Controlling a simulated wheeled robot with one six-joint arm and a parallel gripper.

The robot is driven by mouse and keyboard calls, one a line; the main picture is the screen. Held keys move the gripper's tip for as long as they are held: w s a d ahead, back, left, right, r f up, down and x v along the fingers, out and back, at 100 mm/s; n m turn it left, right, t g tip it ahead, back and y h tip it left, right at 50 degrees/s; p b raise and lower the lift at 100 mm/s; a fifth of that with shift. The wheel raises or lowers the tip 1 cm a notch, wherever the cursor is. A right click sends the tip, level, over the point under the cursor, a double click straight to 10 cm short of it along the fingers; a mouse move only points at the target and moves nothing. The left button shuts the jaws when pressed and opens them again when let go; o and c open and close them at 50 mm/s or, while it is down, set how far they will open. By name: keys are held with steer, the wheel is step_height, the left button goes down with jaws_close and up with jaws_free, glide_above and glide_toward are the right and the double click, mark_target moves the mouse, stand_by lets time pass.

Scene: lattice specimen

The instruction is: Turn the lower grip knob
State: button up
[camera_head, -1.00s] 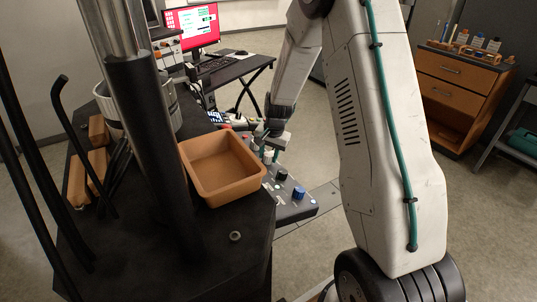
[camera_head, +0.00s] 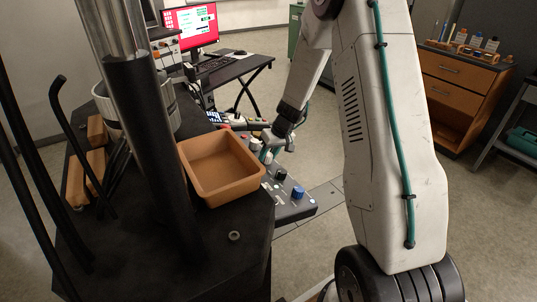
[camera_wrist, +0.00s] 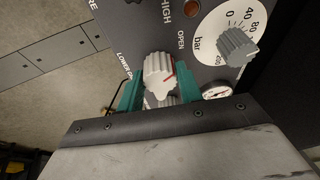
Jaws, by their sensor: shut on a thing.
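The lower grip knob (camera_wrist: 159,74) is pale grey-white with a red pointer line, on a dark panel (camera_wrist: 122,18) beside partly hidden lettering that starts "LOWER". In the wrist view my gripper (camera_wrist: 160,88) has its teal fingers on both sides of this knob and is shut on it. The red line points up and to the right in that view. In the head view my gripper (camera_head: 268,153) is at the sloping control panel (camera_head: 296,209), beyond the tan tray. The knob itself is hard to make out there.
A larger grey knob (camera_wrist: 237,46) on a white bar dial and a small gauge (camera_wrist: 215,92) lie close on the right. A blue knob (camera_head: 298,193) is on the panel's near end. A tan tray (camera_head: 222,168) stands beside the panel on the black table.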

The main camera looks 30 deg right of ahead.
steer(key=shift+n, duration=0.8)
steer(key=shift+y, duration=0.3)
steer(key=o, duration=1)
steer(key=shift+v, duration=3.9)
